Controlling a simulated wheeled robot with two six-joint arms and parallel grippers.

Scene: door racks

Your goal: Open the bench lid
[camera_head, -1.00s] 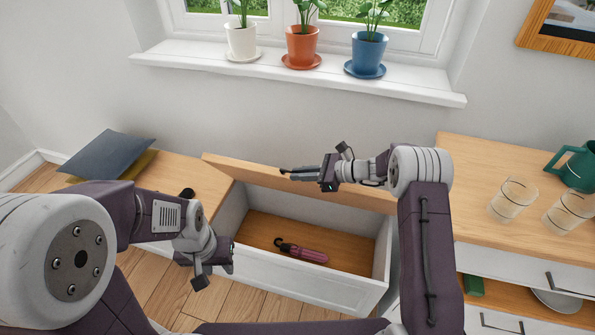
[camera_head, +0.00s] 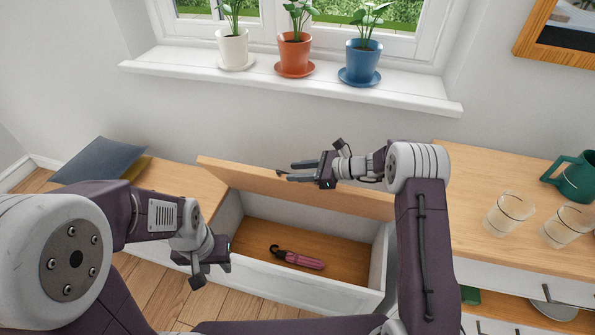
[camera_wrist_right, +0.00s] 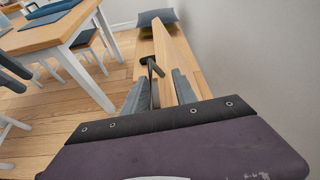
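The bench lid (camera_head: 255,178) is a light wood panel, raised and tilted up at the back of the bench, toward the wall. The white bench box (camera_head: 335,285) under it stands open. A pink folded umbrella (camera_head: 300,260) lies on its wooden floor. My right gripper (camera_head: 290,172) is open at the front of the lid, near its upper edge. In the right wrist view its fingers (camera_wrist_right: 158,92) are apart, with the lid (camera_wrist_right: 172,60) close by the right finger; I cannot tell whether they touch. My left gripper (camera_head: 225,258) is at the box's left front corner, its fingers partly hidden.
A dark cushion (camera_head: 100,160) lies on the bench's left end. A cabinet at the right holds glasses (camera_head: 510,212) and a green jug (camera_head: 575,178). Potted plants stand on the windowsill (camera_head: 300,88) above. A table (camera_wrist_right: 50,35) shows in the right wrist view.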

